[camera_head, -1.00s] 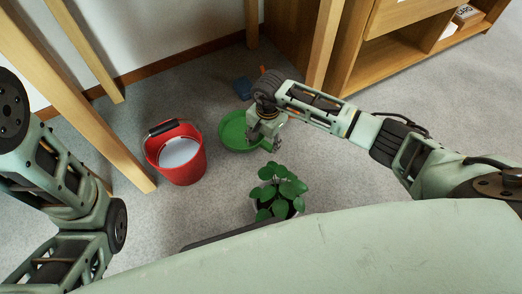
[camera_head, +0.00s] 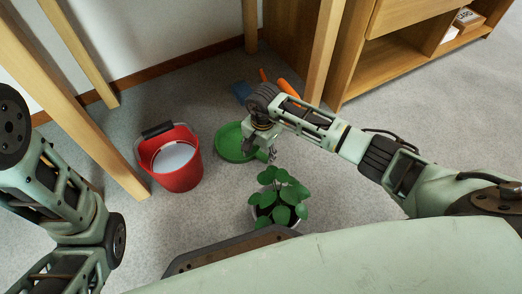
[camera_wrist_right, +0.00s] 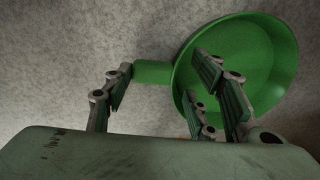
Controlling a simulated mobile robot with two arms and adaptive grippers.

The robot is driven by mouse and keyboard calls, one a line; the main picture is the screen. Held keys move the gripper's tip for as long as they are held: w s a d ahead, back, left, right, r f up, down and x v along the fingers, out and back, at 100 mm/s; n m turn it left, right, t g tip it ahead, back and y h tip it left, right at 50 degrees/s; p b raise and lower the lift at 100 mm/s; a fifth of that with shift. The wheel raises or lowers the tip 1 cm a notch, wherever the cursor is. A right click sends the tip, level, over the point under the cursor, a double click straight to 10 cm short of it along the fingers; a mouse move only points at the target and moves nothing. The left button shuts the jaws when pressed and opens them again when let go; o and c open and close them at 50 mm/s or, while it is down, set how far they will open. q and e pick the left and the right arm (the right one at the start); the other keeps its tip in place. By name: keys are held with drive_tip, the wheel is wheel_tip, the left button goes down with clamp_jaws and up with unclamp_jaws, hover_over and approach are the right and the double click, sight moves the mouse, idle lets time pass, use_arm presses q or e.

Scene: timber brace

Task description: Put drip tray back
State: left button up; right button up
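The green round drip tray (camera_head: 229,147) lies on the grey carpet, with a short tab handle on its rim. In the right wrist view, the tray's dish (camera_wrist_right: 262,50) is at the upper right and its handle (camera_wrist_right: 155,73) points left. My right gripper (camera_head: 270,151) is over the tray's handle side. In the wrist view its fingers (camera_wrist_right: 160,88) are spread apart, one near the handle's end and the others in front of the dish. They do not appear closed on anything. My left arm shows at the left; its gripper is out of frame.
A red bucket (camera_head: 180,180) with pale contents stands left of the tray. A potted plant (camera_head: 281,199) stands just below it. Blue (camera_head: 242,91) and orange (camera_head: 289,88) items lie behind. Wooden table legs (camera_head: 92,143) and a shelf unit (camera_head: 395,68) bound the area.

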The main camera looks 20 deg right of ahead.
drive_tip(key=o, duration=0.4)
drive_tip(key=shift+r, duration=0.1)
wheel_tip(320, 180, up, 12)
drive_tip(key=p, duration=0.7)
drive_tip(key=shift+s+p, duration=0.2)
drive_tip(key=shift+p, duration=0.15)
drive_tip(key=shift+d, duration=0.1)
